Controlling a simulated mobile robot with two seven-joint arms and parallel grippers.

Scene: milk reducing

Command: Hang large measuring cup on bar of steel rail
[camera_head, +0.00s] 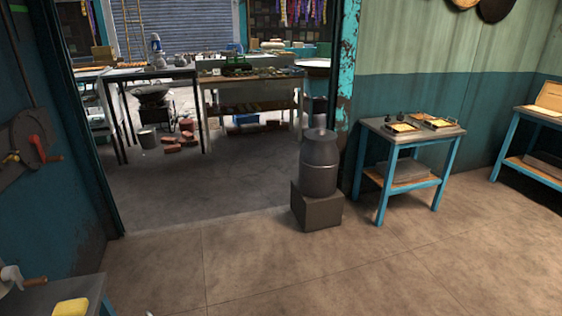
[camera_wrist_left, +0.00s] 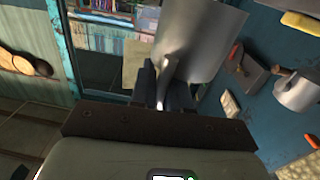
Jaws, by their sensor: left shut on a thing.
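A large grey metal measuring cup (camera_wrist_left: 205,40) fills the upper middle of the left wrist view. My left gripper (camera_wrist_left: 168,85) is shut on its handle, and the cup sits just beyond the fingers. The cup's far end is cut off by the top edge of the frame. In the head view neither gripper can be made out, nor can the held cup. I cannot make out the steel rail or its bar in either view. My right gripper is not in view.
A dark milk can (camera_head: 319,165) stands on a block (camera_head: 317,207) by the doorway. A blue-legged table (camera_head: 412,140) stands right of it. A crank box (camera_head: 28,140) hangs on the left wall. A table corner with a yellow block (camera_head: 71,307) is bottom left. The middle floor is clear.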

